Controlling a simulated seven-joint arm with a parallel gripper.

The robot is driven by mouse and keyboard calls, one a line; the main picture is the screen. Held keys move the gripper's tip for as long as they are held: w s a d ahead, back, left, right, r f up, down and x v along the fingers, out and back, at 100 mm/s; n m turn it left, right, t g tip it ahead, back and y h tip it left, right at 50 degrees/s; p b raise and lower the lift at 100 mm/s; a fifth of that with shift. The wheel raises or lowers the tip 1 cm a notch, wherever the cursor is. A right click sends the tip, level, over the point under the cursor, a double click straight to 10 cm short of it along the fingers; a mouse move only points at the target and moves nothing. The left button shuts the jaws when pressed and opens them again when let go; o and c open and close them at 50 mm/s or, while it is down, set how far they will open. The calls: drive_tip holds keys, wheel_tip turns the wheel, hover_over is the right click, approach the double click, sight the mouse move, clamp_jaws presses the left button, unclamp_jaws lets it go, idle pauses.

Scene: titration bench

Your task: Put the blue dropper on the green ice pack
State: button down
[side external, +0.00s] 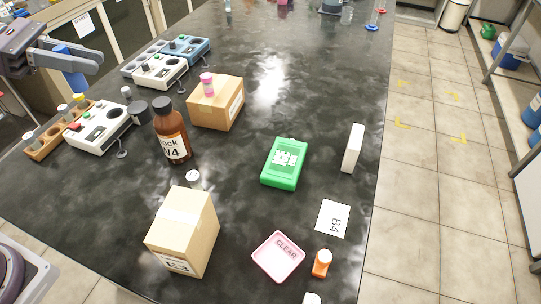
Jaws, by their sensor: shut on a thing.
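My gripper (88,57) is at the upper left of the side view, raised near the bench's left side. Its fingers are shut on a blue thing, which I take to be the blue dropper (75,81). Blue shows above and below the fingers, and the middle is hidden by them. The green ice pack (271,179) lies flat on the dark bench right of centre, with a white print on top. Nothing rests on it. My gripper is far to its left and apart from it.
A brown bottle (165,117), a cardboard box (222,114) with a pink-capped vial (207,85), and stirrer devices (98,128) stand between. A tall box (190,225), pink tray (265,268), orange bottle (321,264) and white upright box (352,149) surround the pack.

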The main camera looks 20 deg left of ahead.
drive_tip(key=w+d, duration=0.6)
drive_tip(key=w, duration=0.1)
drive_tip(key=m+g+h, duration=0.1)
drive_tip(key=m+g, duration=0.1)
hover_over(298, 158)
wheel_tip(298, 158, down, 21)
drive_tip(key=shift+f, duration=0.15)
drive_tip(key=c, duration=1.3)
unclamp_jaws()
